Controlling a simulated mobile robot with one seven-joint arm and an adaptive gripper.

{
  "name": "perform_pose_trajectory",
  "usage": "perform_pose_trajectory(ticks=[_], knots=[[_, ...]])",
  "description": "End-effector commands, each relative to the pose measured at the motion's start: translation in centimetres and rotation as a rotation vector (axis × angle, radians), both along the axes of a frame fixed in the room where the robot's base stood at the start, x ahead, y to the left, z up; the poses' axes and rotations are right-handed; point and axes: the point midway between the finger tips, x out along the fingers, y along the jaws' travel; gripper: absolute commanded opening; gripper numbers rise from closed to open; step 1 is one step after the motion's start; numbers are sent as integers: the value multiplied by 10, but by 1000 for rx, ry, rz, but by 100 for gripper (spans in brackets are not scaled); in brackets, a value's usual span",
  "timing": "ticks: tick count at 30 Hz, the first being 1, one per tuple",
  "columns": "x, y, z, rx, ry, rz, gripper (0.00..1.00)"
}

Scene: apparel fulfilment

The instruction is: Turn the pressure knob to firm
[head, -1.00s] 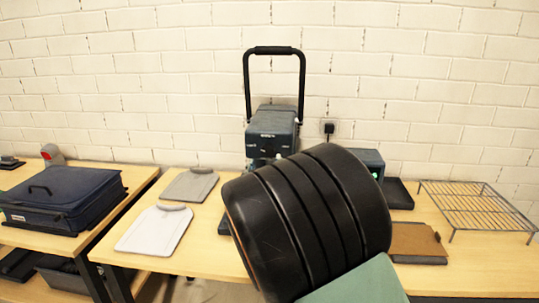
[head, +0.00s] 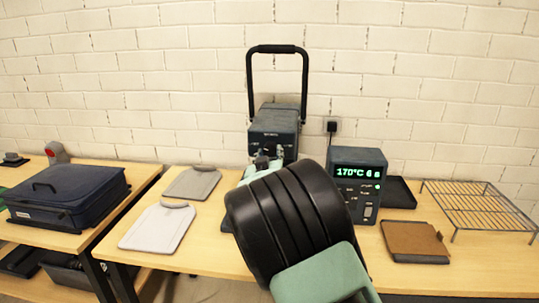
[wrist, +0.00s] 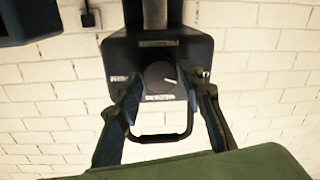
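The heat press head (head: 277,125) stands upright by the wall, with a tall black handle above it. Its dark round pressure knob (wrist: 160,76) is on the front face; in the wrist view, which shows the press upside down, a white pointer mark lies toward the knob's right side. Small labels sit around the knob, too blurred to read. My gripper (wrist: 163,88) is open, one finger on each side of the knob in the picture, with gaps visible. I cannot tell how far the fingertips are from the face. In the head view my gripper (head: 262,163) is at the press front, partly hidden by my arm.
A control box (head: 357,170) reading 170°C stands right of the press. A wire rack (head: 480,206) and brown board (head: 413,240) lie farther right. Two grey boards (head: 157,227) lie left. A navy case (head: 68,192) sits on the left table.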

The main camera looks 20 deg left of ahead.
Motion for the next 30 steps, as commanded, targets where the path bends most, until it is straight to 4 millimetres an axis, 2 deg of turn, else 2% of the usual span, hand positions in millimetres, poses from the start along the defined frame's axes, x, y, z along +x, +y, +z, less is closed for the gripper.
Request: perform_pose_trajectory(ticks=[1,7,19,30], knots=[[0,0,0,0,0,0,28],[0,0,0,0,0,0,6],[0,-1,-4,84,19,-1,6],[0,-1,-7,378,87,-1,6]])
